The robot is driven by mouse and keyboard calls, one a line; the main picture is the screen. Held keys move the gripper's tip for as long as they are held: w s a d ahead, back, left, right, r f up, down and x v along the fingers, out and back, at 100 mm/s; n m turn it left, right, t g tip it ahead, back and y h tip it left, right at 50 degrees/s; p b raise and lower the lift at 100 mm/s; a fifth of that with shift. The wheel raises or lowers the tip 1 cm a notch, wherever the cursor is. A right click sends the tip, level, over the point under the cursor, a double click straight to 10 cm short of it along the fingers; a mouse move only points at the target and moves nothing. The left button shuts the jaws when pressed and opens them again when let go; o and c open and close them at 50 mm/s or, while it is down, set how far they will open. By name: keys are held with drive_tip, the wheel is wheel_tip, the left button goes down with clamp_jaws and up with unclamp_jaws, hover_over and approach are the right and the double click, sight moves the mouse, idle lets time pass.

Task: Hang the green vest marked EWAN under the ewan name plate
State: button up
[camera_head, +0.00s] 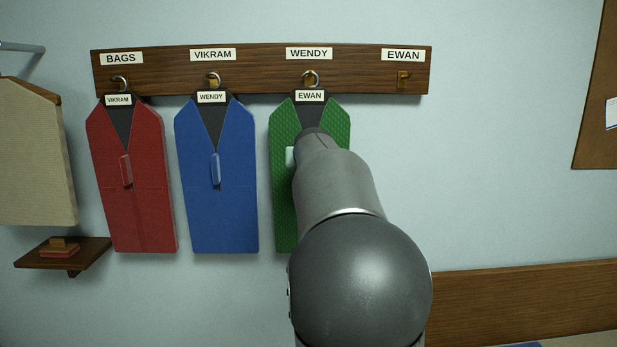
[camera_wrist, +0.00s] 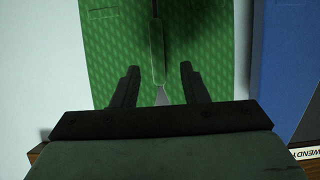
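The green vest (camera_head: 283,190), labelled EWAN, hangs from the hook (camera_head: 311,78) under the WENDY plate (camera_head: 309,53). The EWAN name plate (camera_head: 403,55) is at the right end of the board, with an empty brass hook (camera_head: 403,79) below it. My arm covers the right and lower part of the green vest in the head view and hides the gripper fingers. In the wrist view my gripper (camera_wrist: 158,72) is open before the green vest (camera_wrist: 110,45). The vest's green front tab (camera_wrist: 157,50) shows between the two fingers, with gaps on both sides.
A blue vest (camera_head: 216,210) labelled WENDY hangs under VIKRAM, close left of the green one. A red vest (camera_head: 135,210) labelled VIKRAM hangs under BAGS. The wooden board (camera_head: 261,72) carries the hooks. The wall below the EWAN hook is clear. A small shelf (camera_head: 85,254) stands lower left.

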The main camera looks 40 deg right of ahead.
drive_tip(key=x, duration=0.3)
drive_tip(key=shift+d+f+p, duration=0.15)
drive_tip(key=shift+p, duration=0.15)
clamp_jaws()
